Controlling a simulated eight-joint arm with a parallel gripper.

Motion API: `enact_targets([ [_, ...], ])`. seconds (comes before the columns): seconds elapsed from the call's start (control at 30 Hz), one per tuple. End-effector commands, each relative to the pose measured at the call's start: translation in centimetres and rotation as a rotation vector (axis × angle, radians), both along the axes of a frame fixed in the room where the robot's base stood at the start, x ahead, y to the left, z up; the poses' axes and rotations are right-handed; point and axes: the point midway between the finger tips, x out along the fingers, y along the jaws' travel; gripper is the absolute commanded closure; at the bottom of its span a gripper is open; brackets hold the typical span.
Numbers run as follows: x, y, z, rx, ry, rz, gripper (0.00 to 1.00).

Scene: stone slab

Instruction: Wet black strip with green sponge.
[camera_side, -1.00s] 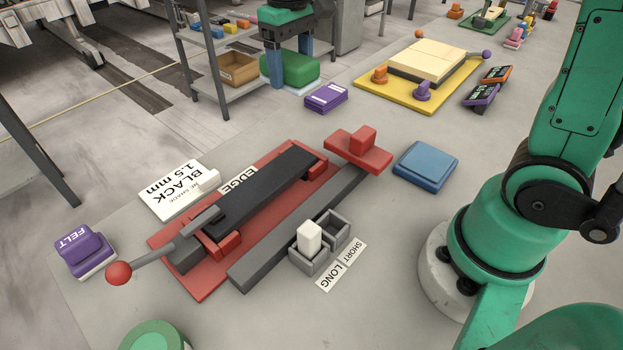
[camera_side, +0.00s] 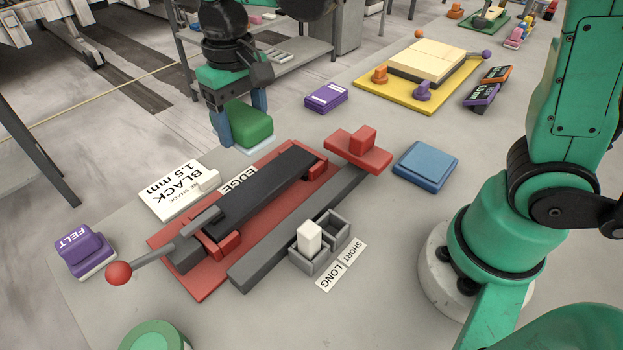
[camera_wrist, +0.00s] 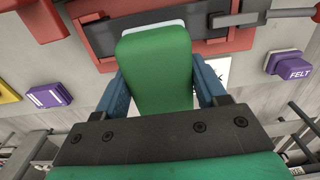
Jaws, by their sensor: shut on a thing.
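The green sponge (camera_side: 249,124) is a rounded green block with a pale underside. My gripper (camera_side: 239,115) is shut on it, with blue fingers on both sides, above the slab just behind the black strip. In the wrist view the sponge (camera_wrist: 155,72) fills the middle between the fingers of my gripper (camera_wrist: 162,85). The black strip (camera_side: 262,190) lies in a red holder (camera_side: 200,287), clamped by red blocks at both ends. The sponge appears apart from the strip; its exact height is hard to tell.
A grey lever with a red ball (camera_side: 118,273) sticks out at the holder's left end. A white label card (camera_side: 170,198), a purple felt block (camera_side: 84,252), a blue pad (camera_side: 425,166) and a grey two-slot box (camera_side: 312,262) surround the holder. A red slider (camera_side: 357,153) stands right.

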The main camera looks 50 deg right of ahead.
Motion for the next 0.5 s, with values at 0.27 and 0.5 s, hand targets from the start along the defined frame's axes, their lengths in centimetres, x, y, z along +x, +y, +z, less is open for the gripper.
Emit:
enact_targets([
  [0.27, -1.0, 3.1, -2.0, 0.000, 0.000, -0.002, 0.77],
  [0.5, -1.0, 3.0, -4.6, 0.000, 0.000, -0.002, 0.77],
])
